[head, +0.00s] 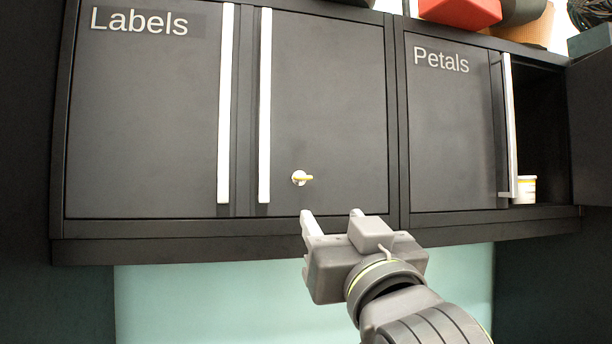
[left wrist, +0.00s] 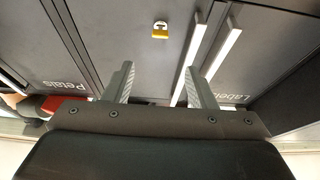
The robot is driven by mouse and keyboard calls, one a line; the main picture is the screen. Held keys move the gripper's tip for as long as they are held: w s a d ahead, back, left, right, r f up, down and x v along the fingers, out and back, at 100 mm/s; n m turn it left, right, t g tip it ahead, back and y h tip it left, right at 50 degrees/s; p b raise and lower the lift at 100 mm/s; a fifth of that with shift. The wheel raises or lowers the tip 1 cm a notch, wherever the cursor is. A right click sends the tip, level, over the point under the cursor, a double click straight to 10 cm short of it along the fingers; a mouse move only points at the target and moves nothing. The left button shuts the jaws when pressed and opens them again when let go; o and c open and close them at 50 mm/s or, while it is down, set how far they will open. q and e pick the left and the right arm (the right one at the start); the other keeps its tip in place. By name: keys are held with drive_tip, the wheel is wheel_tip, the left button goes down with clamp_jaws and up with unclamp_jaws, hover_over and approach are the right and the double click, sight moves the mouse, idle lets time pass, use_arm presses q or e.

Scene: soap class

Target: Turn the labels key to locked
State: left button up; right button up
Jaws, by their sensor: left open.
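The labels key (head: 303,178) is a small yellow key in a pale round lock, low on the cabinet door right of the "Labels" door (head: 145,110). Its yellow bow lies about level, pointing right in the head view. In the left wrist view the key (left wrist: 160,31) shows as a yellow tab beyond my fingers. My left gripper (head: 331,214) is open and empty, its fingertips in front of the cabinet's lower edge, below and slightly right of the key. In the left wrist view my left gripper's fingers (left wrist: 159,70) are apart with nothing between them. My right gripper is not in view.
Two long white handles (head: 224,100) (head: 265,105) run upright left of the key. The "Petals" cabinet (head: 448,130) at right stands partly open, with a small white-and-yellow cup (head: 527,188) inside. A red item (head: 460,11) sits on top. The space before the key is clear.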

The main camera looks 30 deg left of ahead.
sight(304, 178)
use_arm(q)
drive_tip(key=p+x, duration=0.7)
drive_tip(key=x, duration=0.7)
drive_tip(key=shift+w+a, duration=0.1)
drive_tip(key=shift+w+a+r+p, duration=0.1)
drive_tip(key=shift+w+a+p, duration=0.35)
drive_tip(key=shift+a+p, duration=0.05)
clamp_jaws()
